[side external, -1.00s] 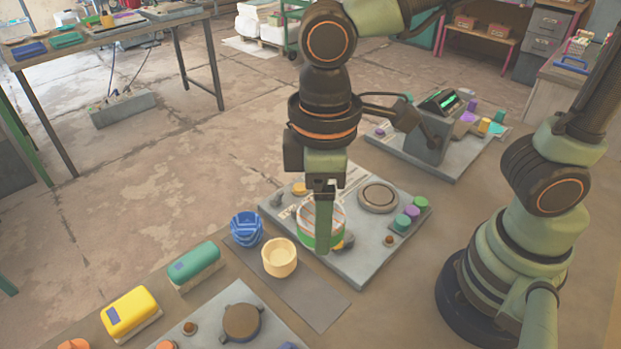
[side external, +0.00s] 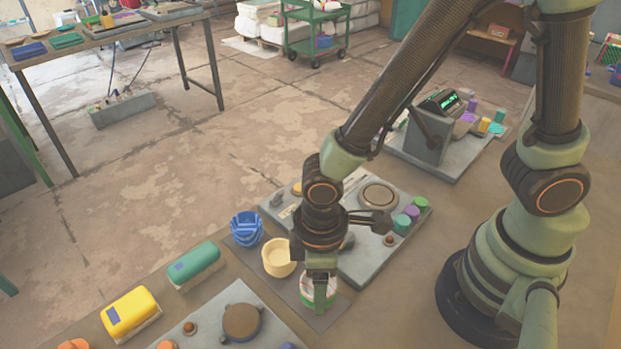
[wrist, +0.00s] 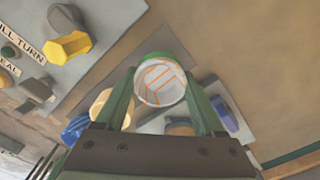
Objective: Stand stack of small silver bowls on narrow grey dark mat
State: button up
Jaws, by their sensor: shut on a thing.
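The stack of small silver bowls (side external: 304,291) looks pale, with orange lines and a green lower part. My gripper (side external: 319,298) is shut on it, one finger on each side, pointing down. In the wrist view I look into its round open top (wrist: 160,84), between the two fingers (wrist: 160,92). The narrow dark grey mat (side external: 288,291) lies flat on the table. The bowls are upright over its near right end; my finger hides part of them, and I cannot tell whether they touch the mat.
A cream bowl stack (side external: 278,260) stands on the mat close left of my gripper, with blue bowls (side external: 246,230) beyond it. A grey panel with a round plate (side external: 378,197) lies behind. Another panel with a dark knob (side external: 241,322) lies in front, near green and yellow (side external: 131,311) cases.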

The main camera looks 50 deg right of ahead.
jog(key=shift+f, duration=0.4)
jog(key=shift+f, duration=0.15)
jog(key=o, duration=1.5)
jog(key=shift+c, duration=0.2)
notch_tip(320, 180, up, 12)
jog(key=w+d+r+m+t, duration=0.2)
jog(key=w+d+r+m, duration=0.1)
jog(key=d, duration=0.7)
jog(key=w+d+r+m+t, duration=0.3)
jog(key=d+r+m, duration=0.3)
jog(key=d, duration=0.4)
jog(key=shift+w+r+t, duration=0.3)
jog(key=shift+w+r, duration=0.2)
jog(key=shift+r, duration=0.2)
